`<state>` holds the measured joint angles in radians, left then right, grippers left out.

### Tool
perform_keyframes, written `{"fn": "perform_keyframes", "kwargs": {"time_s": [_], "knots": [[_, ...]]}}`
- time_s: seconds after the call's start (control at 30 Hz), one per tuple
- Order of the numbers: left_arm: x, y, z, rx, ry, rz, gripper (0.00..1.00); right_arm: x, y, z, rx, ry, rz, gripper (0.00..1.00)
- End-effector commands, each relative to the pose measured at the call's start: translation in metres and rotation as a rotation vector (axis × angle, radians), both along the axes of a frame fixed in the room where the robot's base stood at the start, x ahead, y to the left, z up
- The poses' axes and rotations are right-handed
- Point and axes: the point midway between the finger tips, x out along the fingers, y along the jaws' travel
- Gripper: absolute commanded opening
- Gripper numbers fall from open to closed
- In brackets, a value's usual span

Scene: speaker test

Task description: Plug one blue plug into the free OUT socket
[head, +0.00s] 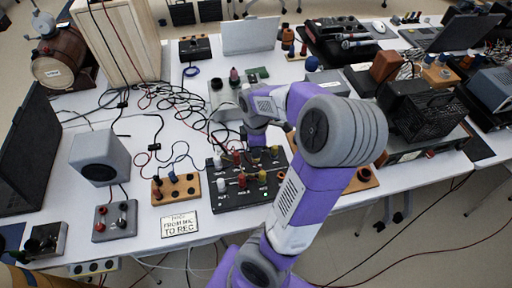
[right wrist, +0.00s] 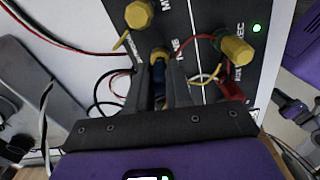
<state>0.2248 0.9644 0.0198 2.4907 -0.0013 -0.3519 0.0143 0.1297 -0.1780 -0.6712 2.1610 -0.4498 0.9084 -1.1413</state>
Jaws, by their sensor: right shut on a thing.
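A black patch panel (head: 229,202) with white, red and yellow plugs stands at the table's front middle. My right gripper (right wrist: 168,78) reaches over it; its fingers are shut on a small plug (right wrist: 158,53) with yellow and dark blue showing, partly hidden by the fingers. Whether that plug is seated in a socket I cannot tell. Yellow plugs (right wrist: 138,14) and (right wrist: 236,50) stand on the panel beside the fingers. A blue plug (head: 172,176) stands on an orange-brown block (head: 168,196) left of the panel. My left gripper is not in view.
A white sign (head: 180,224) reads about patching from MIC to REC. A grey speaker box (head: 98,158) and grey box with red knobs (head: 115,221) stand at left. Loose cables (head: 160,100) tangle behind the panel. A green light (right wrist: 259,28) glows on the panel.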

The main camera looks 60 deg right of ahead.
Motion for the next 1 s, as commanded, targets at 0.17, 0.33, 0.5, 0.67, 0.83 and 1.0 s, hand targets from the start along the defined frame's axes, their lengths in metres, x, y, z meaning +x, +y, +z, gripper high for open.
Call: {"fn": "perform_keyframes", "kwargs": {"time_s": [0.17,0.33,0.5,0.67,0.83,1.0], "knots": [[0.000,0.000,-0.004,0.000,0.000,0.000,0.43,0.000,0.000,-0.004,0.000,0.000,0.000,0.00],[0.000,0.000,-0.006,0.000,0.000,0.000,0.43,0.000,0.000,-0.007,0.001,0.001,0.000,0.00],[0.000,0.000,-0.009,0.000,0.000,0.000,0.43,0.000,0.000,-0.011,0.000,0.001,0.000,0.00],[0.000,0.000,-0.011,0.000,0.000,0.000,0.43,0.000,0.000,-0.014,0.001,0.002,0.000,0.00],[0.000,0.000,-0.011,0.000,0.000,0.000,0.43,0.000,0.000,-0.013,0.000,0.001,0.000,0.38],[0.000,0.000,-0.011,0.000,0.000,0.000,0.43,0.000,0.000,-0.013,0.001,0.001,0.000,0.49]]}}
